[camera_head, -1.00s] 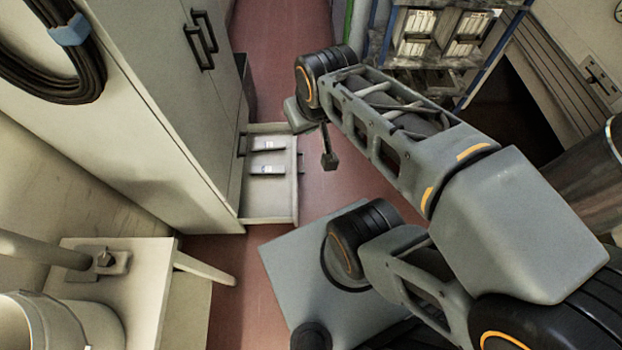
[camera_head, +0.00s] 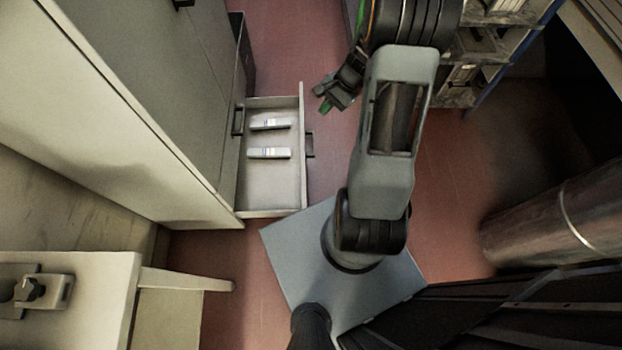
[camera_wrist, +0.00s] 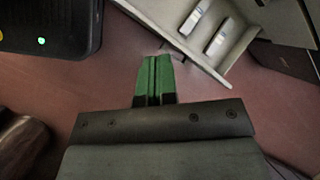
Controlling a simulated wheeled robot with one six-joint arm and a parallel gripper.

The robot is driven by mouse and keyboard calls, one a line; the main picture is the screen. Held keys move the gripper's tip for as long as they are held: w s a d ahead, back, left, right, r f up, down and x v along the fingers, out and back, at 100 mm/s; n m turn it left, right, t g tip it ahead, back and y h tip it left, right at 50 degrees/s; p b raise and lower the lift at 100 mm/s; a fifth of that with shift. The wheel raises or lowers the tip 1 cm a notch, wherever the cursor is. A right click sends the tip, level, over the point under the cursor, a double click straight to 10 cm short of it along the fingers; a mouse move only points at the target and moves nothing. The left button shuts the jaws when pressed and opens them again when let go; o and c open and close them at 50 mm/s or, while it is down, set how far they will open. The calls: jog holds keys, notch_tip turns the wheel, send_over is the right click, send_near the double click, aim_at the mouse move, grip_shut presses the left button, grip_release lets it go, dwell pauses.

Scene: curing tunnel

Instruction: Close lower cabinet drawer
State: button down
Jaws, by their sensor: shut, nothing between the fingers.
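The lower cabinet drawer (camera_head: 275,199) is pulled out of the tall grey-white cabinet (camera_head: 150,120), with two small white labelled items (camera_head: 268,153) inside. Its dark handle (camera_head: 310,145) is on the right-hand front. My gripper (camera_head: 324,104) is just to the right of the drawer's far front corner, apart from the front as far as I can tell. In the wrist view the green fingers of my gripper (camera_wrist: 154,78) are together with nothing between them, and the open drawer (camera_wrist: 180,40) is at the upper right.
A shelf rack (camera_head: 480,50) stands at the upper right. A pale table (camera_head: 90,270) is at the lower left, and a large metal cylinder (camera_head: 560,220) lies at the right. Red floor (camera_head: 335,165) is clear beside the drawer front.

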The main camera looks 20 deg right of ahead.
jog(key=s+d+f+m+t+y+b, duration=0.1)
jog(key=d+f+m+b, duration=0.15)
jog(key=f, duration=0.85)
jog(key=s+d+f+m+t+y+b, duration=0.15)
jog(key=f+m+b, duration=0.25)
jog(key=f, duration=0.6)
jog(key=d+f+m+y+b, duration=0.1)
jog(key=d+f+m+b, duration=0.25)
jog(key=f, duration=0.75)
jog(key=a+r+b+x, duration=0.1)
jog(key=b+x, duration=0.3)
jog(key=x, duration=1)
jog(key=shift+w+r+h+b, duration=0.2)
jog(key=shift+w+h+b, duration=0.1)
jog(key=shift+h+b, duration=0.1)
jog(key=shift+a+t, duration=0.15)
jog(key=shift+t, duration=0.1)
